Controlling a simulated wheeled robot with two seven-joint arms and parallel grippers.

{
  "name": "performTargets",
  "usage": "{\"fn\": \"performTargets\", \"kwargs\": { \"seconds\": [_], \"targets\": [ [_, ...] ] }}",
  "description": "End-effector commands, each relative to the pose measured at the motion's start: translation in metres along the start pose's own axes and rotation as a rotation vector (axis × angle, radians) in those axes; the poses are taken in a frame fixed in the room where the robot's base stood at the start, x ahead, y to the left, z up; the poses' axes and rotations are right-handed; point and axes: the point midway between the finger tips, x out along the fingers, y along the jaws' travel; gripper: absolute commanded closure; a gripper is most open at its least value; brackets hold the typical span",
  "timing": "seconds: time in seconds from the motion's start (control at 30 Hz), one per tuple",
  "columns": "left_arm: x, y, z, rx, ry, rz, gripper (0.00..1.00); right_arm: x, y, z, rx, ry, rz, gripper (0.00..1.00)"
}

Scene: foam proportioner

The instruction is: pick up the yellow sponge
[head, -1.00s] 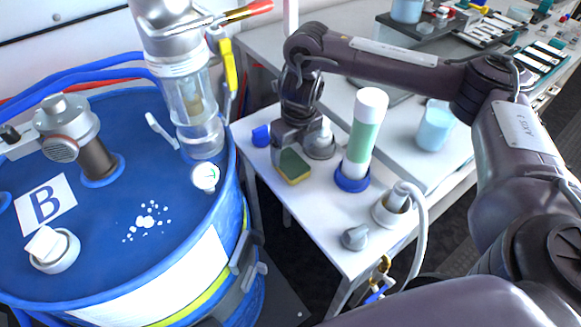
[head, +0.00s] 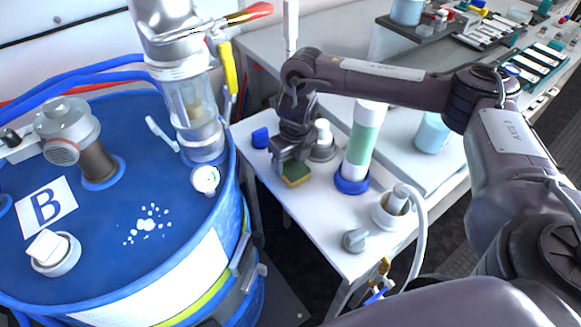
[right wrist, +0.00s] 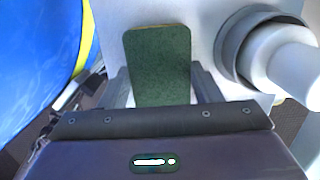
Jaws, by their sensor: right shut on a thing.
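The yellow sponge (head: 295,178) has a dark green top and lies at the left edge of the small white table in the head view. In the right wrist view the sponge (right wrist: 158,65) shows its green face between the two fingers. My right gripper (head: 289,166) is shut on the sponge, reaching down from above. It also shows at the bottom of the right wrist view (right wrist: 160,92). The sponge's underside is hidden. My left gripper is not in view.
Right of the sponge stand a white-green cylinder (head: 363,145) in a blue base and a white-capped fitting (head: 323,140). A blue cap (head: 260,138) lies behind left. A grey knob (head: 355,240) sits in front. The blue drum (head: 110,215) stands left.

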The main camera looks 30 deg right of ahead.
Motion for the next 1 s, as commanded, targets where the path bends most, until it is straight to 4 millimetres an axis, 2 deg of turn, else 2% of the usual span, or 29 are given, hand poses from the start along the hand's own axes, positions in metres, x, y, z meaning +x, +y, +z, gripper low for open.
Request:
{"fn": "performTargets", "kwargs": {
  "seconds": [0.27, 0.47, 0.57, 0.8, 1.0],
  "targets": [
    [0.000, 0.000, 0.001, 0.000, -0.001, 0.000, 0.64, -0.002, 0.000, 0.001, 0.000, -0.001, 0.000, 0.63],
    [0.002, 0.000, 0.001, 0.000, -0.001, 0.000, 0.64, -0.018, 0.001, 0.003, 0.000, -0.004, 0.002, 0.63],
    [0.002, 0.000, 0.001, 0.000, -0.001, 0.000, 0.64, -0.036, 0.000, 0.006, -0.001, -0.006, 0.000, 0.63],
    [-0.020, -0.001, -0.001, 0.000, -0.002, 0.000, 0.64, -0.101, -0.001, 0.014, -0.001, -0.007, -0.003, 0.63],
    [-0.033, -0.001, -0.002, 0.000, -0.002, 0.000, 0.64, -0.145, 0.000, 0.019, -0.001, -0.006, -0.002, 0.63]
  ]
}}
